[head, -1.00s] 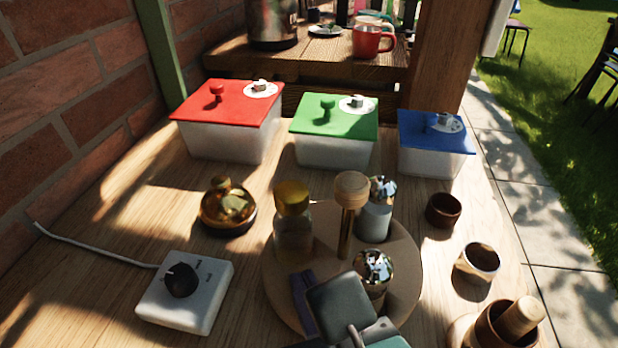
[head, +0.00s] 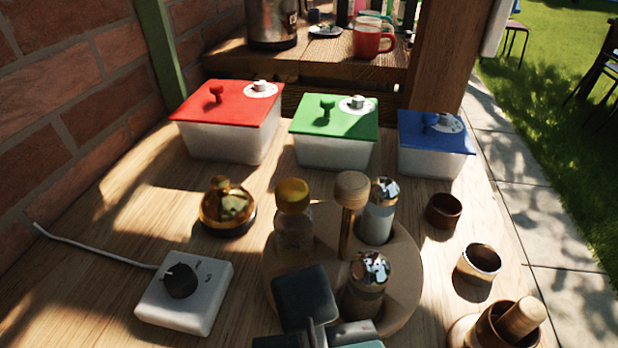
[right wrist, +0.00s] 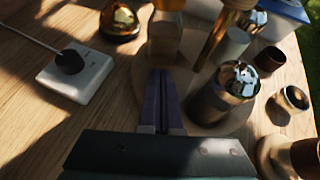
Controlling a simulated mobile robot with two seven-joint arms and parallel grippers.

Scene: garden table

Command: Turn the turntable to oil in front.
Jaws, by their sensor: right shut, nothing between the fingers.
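One metal-topped shaker (head: 378,215) stands at the back right and another shaker (head: 366,285) at the front. My right gripper is over the turntable's front left; its dark body covers the fingers in the head view. In the right wrist view its purple fingers (right wrist: 162,90) are together and empty, pointing towards the bottle (right wrist: 164,45), left of the front shaker (right wrist: 222,100).
Red (head: 240,105), green (head: 310,118) and blue-lidded (head: 430,128) boxes stand behind.

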